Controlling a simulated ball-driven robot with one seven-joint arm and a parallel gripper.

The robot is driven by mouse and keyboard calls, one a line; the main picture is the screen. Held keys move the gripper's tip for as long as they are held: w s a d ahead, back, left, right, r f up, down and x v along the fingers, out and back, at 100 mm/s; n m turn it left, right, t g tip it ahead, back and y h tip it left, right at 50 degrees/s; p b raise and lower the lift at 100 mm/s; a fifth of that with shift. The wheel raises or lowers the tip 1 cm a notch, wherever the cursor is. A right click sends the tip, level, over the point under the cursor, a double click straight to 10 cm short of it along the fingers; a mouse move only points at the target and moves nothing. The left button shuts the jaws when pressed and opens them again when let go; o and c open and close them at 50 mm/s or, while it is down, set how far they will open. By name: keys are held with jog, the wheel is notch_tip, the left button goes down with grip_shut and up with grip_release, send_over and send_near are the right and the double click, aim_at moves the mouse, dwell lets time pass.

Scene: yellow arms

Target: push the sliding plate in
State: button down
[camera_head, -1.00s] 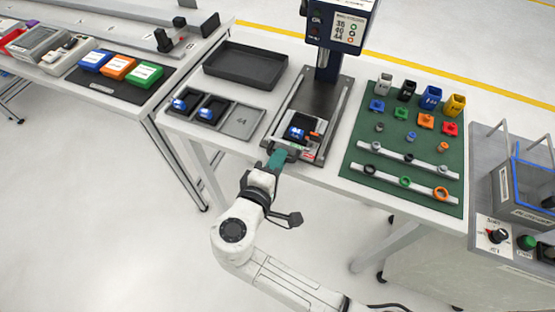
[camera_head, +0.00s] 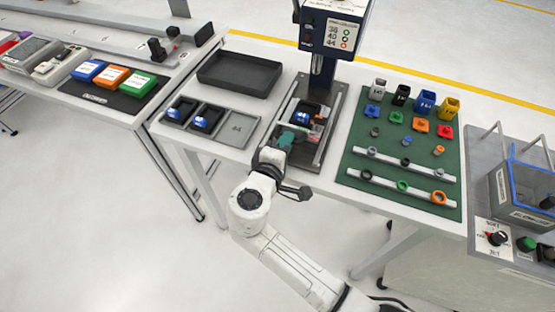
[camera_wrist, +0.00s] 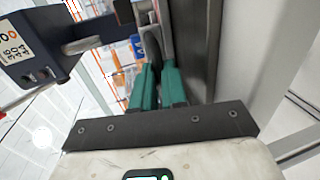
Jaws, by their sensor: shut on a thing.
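The sliding plate (camera_head: 318,111) sits on the dark metal base track (camera_head: 334,112) below the press head (camera_head: 327,27). My gripper (camera_head: 287,139), with teal fingers, is at the plate's near-left edge. In the wrist view my gripper (camera_wrist: 154,72) is closed around a dark rounded piece (camera_wrist: 153,46), which looks like the plate's handle. The fingers hide much of the handle. Part of the base track shows bare in front of the plate.
A green mat (camera_head: 390,180) with pegs, rings and coloured cups lies right. The press column (camera_head: 321,72) stands behind the plate.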

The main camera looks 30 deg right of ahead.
jog(key=shift+w+d, duration=0.25)
jog(key=shift+d, duration=0.1)
jog(key=c, duration=1.2)
grip_release()
jog(key=shift+o, duration=0.2)
